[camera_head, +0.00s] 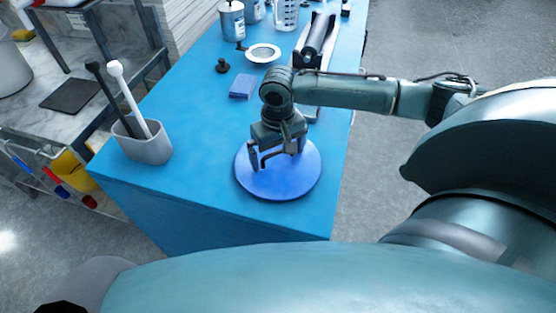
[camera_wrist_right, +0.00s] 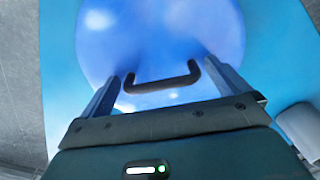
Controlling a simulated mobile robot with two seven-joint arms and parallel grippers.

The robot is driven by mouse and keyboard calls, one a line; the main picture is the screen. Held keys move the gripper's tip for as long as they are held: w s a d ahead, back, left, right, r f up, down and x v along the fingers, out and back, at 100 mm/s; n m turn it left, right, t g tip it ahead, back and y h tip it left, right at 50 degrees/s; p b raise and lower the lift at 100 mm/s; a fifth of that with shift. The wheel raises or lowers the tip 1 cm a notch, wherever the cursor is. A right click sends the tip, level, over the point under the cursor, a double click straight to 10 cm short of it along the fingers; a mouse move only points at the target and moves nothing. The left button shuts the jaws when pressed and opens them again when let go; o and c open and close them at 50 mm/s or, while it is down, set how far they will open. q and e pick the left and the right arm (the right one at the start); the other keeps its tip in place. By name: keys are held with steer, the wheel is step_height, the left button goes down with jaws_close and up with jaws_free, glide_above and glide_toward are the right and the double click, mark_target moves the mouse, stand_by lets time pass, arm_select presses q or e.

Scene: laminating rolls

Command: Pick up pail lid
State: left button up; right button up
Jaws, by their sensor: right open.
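The pail lid (camera_head: 287,182) is a round blue disc lying flat on the blue table near its front edge. It also fills the upper part of the right wrist view (camera_wrist_right: 165,35), where its dark bar handle (camera_wrist_right: 162,84) shows. My right gripper (camera_head: 276,156) is over the lid, pointing down. In the right wrist view its two fingers (camera_wrist_right: 167,75) are spread apart, one near each end of the handle. I cannot tell whether they touch it. My left gripper is not in view.
A grey holder (camera_head: 146,146) with two long-handled tools stands on the table's left. A blue block (camera_head: 242,86), a small dark knob (camera_head: 222,66), a white ring-shaped dish (camera_head: 263,54) and metal canisters (camera_head: 232,20) lie farther back.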

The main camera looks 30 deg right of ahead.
steer(key=c, duration=1)
